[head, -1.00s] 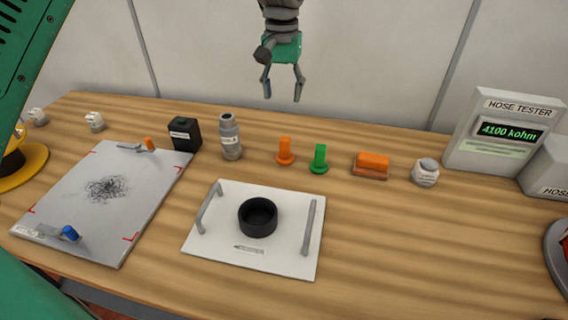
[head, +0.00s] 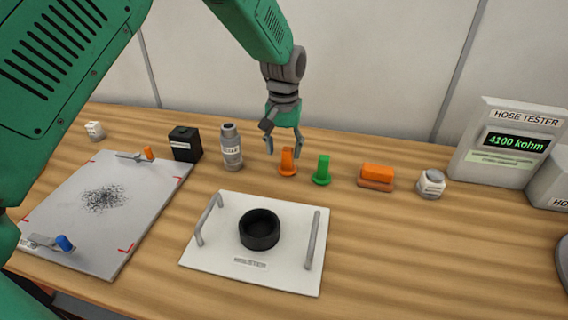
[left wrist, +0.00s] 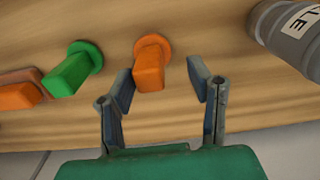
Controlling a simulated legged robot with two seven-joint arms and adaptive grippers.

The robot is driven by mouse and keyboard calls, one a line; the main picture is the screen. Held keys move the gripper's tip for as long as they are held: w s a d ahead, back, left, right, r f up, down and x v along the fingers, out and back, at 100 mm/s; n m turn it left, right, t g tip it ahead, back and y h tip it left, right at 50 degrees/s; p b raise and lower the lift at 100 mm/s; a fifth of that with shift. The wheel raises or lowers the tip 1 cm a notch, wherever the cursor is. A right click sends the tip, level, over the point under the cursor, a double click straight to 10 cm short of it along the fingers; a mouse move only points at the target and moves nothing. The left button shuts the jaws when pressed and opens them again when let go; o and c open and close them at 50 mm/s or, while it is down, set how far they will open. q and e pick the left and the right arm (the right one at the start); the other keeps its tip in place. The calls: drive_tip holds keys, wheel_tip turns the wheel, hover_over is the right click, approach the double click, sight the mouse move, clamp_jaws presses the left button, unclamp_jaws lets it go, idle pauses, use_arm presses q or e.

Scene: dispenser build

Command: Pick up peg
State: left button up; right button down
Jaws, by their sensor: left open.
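An orange peg (head: 288,162) with a round base stands upright on the wooden table, left of a green peg (head: 322,170). My left gripper (head: 283,152) is open, pointing down over the orange peg, with its fingertips to either side of it in the head view. In the left wrist view the orange peg (left wrist: 150,66) shows between and just beyond the open fingers (left wrist: 162,80). The green peg (left wrist: 75,72) lies outside them to the left. I cannot tell whether the fingers touch the peg. My right gripper is not in view.
A grey bottle (head: 231,148) and black box (head: 185,144) stand left of the pegs. An orange block (head: 376,177) and white jar (head: 431,184) stand right. A white tray (head: 205,255) with a black cup (head: 259,229) is in front. The hose tester (head: 508,143) stands at right.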

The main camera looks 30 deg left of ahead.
use_arm(q)
drive_tip(key=shift+d+f, duration=0.35)
drive_tip(key=shift+f, duration=0.4)
drive_tip(key=shift+d+f, duration=0.2)
drive_tip(key=shift+d, duration=0.1)
drive_tip(key=shift+d+r, duration=0.1)
drive_tip(key=shift+d, duration=0.2)
drive_tip(key=shift+a, duration=0.25)
clamp_jaws()
drive_tip(key=shift+s+a, duration=0.1)
drive_tip(key=shift+a, duration=0.3)
